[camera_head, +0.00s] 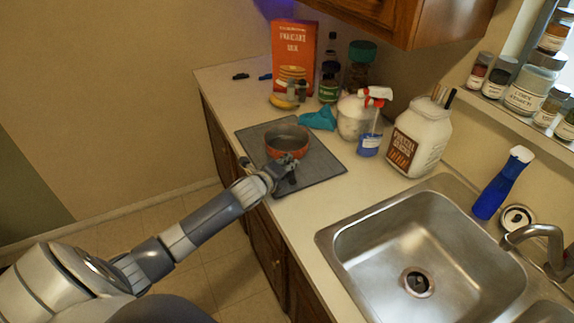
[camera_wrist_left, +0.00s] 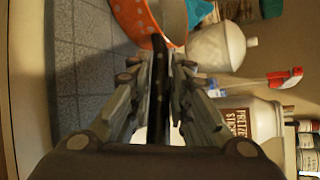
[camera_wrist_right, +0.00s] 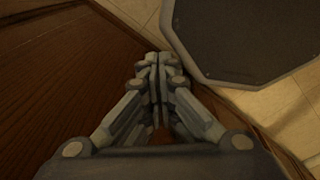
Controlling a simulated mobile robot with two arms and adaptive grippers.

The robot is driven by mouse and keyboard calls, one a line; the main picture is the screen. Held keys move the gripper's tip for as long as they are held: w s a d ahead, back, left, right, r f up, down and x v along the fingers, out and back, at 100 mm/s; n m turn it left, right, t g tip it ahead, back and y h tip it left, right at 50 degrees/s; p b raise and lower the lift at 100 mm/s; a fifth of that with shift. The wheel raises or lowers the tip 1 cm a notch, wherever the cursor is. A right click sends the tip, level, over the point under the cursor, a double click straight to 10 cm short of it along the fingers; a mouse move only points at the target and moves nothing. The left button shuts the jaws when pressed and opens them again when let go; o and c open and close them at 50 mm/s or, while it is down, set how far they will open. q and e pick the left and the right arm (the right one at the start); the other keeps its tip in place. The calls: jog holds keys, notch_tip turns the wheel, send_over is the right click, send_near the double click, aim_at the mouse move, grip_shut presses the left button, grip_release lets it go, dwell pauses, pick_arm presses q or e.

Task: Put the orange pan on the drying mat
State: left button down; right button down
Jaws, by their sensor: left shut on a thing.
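The orange pan (camera_head: 287,142) is over the grey drying mat (camera_head: 322,160) in the head view; I cannot tell whether its base touches the mat. Its orange side with pale dots (camera_wrist_left: 134,18) shows in the left wrist view. My left gripper (camera_head: 284,172) is shut on the pan's dark handle (camera_wrist_left: 159,62), at the pan's near side. The fingers hide part of the handle. My right gripper (camera_wrist_right: 157,65) shows only in the right wrist view, its fingertips together with nothing seen between them.
A blue cloth (camera_head: 318,119), a white lidded jar (camera_head: 353,118), a spray bottle (camera_head: 371,138) and a large white container (camera_head: 420,138) stand behind and right of the mat. A pancake box (camera_head: 294,55) stands at the back. The sink (camera_head: 425,245) lies to the right.

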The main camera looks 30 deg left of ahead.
pick_arm(q)
jog(key=c, duration=1.9)
grip_release()
jog(key=shift+f, duration=0.15)
jog(key=o, duration=0.4)
jog(key=shift+o, duration=0.2)
jog(key=shift+s, duration=0.1)
jog(key=shift+r, duration=0.2)
jog(key=b+v, duration=0.1)
jog(key=v, duration=1.1)
jog(key=shift+b, duration=0.3)
